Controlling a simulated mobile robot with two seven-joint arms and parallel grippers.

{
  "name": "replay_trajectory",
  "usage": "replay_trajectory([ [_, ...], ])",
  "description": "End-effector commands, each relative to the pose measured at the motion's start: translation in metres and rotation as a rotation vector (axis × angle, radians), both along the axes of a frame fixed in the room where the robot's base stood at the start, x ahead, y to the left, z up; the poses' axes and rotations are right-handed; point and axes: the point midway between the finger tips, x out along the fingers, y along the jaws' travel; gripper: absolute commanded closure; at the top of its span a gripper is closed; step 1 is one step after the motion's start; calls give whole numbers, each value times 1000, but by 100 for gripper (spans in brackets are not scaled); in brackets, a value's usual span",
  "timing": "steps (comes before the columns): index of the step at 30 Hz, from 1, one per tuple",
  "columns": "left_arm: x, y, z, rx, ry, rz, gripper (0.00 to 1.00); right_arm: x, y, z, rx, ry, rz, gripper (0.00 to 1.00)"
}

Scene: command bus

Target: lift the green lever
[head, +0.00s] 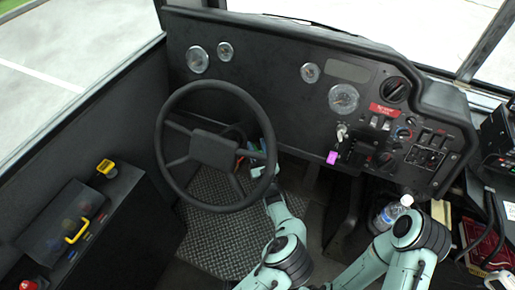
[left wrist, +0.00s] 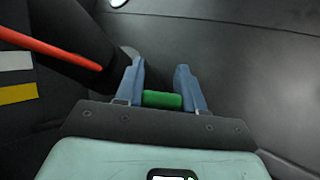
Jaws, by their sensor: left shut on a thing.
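The green lever shows as a short green cylinder (left wrist: 162,100) between the two blue fingers in the left wrist view. My left gripper (left wrist: 160,80) is shut on it, with one finger on each side. In the head view my left gripper (head: 258,150) is behind the right side of the steering wheel rim, at the steering column. There the wheel and the fingers hide most of the lever. My right gripper is out of view; only parts of my right arm show at the lower right.
The black steering wheel (head: 161,147) stands just left of my left gripper. A red lever (left wrist: 60,50) crosses the upper left of the left wrist view. The dashboard (head: 270,75) lies beyond. A water bottle (head: 388,214) stands beside my right arm.

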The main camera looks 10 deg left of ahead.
Motion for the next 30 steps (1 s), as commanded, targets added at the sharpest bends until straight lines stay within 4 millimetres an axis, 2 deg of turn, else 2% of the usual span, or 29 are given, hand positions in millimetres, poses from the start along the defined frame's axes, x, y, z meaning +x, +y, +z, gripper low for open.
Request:
replay_trajectory([
  [28, 1, 1, -3, -11, 31, 1, 100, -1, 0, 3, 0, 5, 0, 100],
  [29, 1, 1, -3, -11, 32, 1, 55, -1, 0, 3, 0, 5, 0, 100],
  [30, 1, 1, -3, -11, 32, 1, 42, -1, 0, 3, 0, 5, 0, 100],
])
